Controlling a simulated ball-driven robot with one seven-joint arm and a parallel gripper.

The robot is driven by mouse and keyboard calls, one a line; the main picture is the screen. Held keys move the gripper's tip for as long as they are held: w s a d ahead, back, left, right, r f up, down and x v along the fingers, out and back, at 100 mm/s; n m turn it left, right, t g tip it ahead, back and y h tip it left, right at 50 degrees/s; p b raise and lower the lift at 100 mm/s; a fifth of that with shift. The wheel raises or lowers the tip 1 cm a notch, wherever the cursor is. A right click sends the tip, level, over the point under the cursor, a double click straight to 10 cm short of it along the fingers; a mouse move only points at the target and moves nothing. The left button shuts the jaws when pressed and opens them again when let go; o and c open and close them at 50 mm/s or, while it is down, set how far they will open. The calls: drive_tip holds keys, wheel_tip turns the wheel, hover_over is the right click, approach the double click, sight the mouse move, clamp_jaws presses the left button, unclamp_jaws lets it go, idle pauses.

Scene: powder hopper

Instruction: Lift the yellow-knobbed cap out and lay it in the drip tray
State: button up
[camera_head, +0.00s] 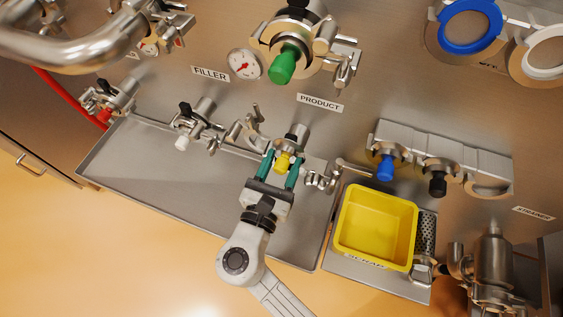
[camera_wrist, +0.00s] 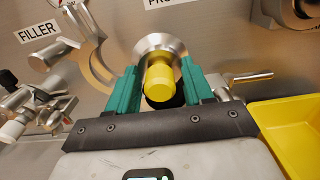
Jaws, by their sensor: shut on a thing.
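The yellow-knobbed cap (camera_head: 283,162) is at the mouth of a steel fitting on the panel below the PRODUCT label. In the wrist view its yellow knob (camera_wrist: 159,82) points toward me, with a round steel disc (camera_wrist: 160,44) behind it. My gripper (camera_head: 281,170) has its green fingers on either side of the cap and is shut on it; the fingers also show in the wrist view (camera_wrist: 160,85). I cannot tell whether the cap is seated or free of the fitting. The drip tray (camera_head: 170,170) is the wide, shallow steel tray below, its bare floor left of my gripper.
A yellow bin (camera_head: 375,227) labelled SCRAP stands right of the drip tray. Open clamps (camera_head: 250,130) and a valve (camera_head: 320,180) flank the fitting. A white-knobbed fitting (camera_head: 187,135) overhangs the tray's back left. A holder with blue (camera_head: 386,166) and black knobs is at right.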

drive_tip(key=p+v, duration=0.2)
drive_tip(key=v, duration=0.7)
drive_tip(key=shift+p, duration=0.3)
drive_tip(key=shift+r, duration=0.1)
